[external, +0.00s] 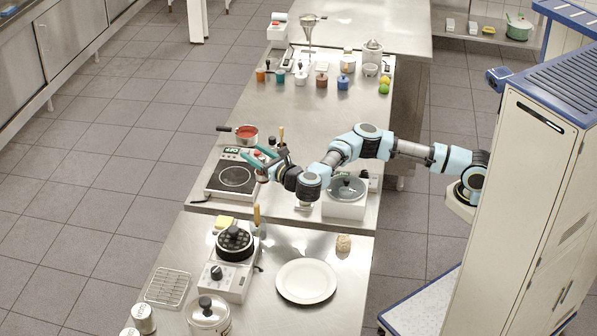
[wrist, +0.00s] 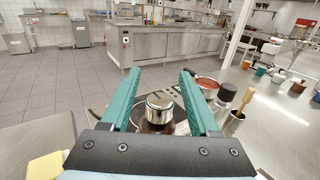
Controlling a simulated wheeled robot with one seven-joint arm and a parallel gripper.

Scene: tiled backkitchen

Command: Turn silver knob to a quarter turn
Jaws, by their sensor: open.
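The silver knob (wrist: 160,105) shows in the wrist view as a short round metal cap with a dark mark on its top. It is between my gripper's two teal fingers (wrist: 158,76), with a gap on each side, and its lower part is dark. My gripper (external: 256,155) is open in the external view, at the right side of the flat hotplate (external: 214,188), whose display reads OFF. In the external view I cannot make out the knob clearly near the gripper.
A pan with red contents (external: 246,135) stands behind the hotplate.

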